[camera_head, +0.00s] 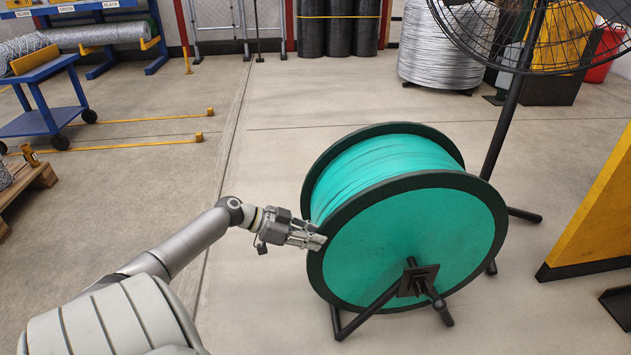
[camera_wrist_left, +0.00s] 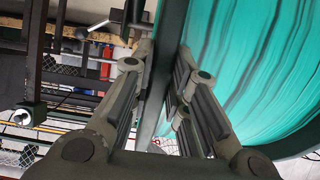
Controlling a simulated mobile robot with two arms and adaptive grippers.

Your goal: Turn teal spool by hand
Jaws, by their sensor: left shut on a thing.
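The teal spool (camera_head: 415,240) stands on a black stand (camera_head: 345,325) in the head view. It has black flange rims and teal wound material between them. My left gripper (camera_head: 316,239) is at the left edge of the near flange, shut on its dark rim. In the left wrist view the spool's teal winding (camera_wrist_left: 265,70) fills the right side, and the rim (camera_wrist_left: 165,75) runs between the two fingers of the gripper (camera_wrist_left: 158,90). The exact contact of the fingertips is partly hidden. My right gripper is not in view.
A black fan on a pole (camera_head: 505,125) stands close behind the spool at right. A yellow panel (camera_head: 600,215) is at the right edge. A blue cart (camera_head: 40,120) and a wooden pallet (camera_head: 35,180) are at left. The floor left of the spool is clear.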

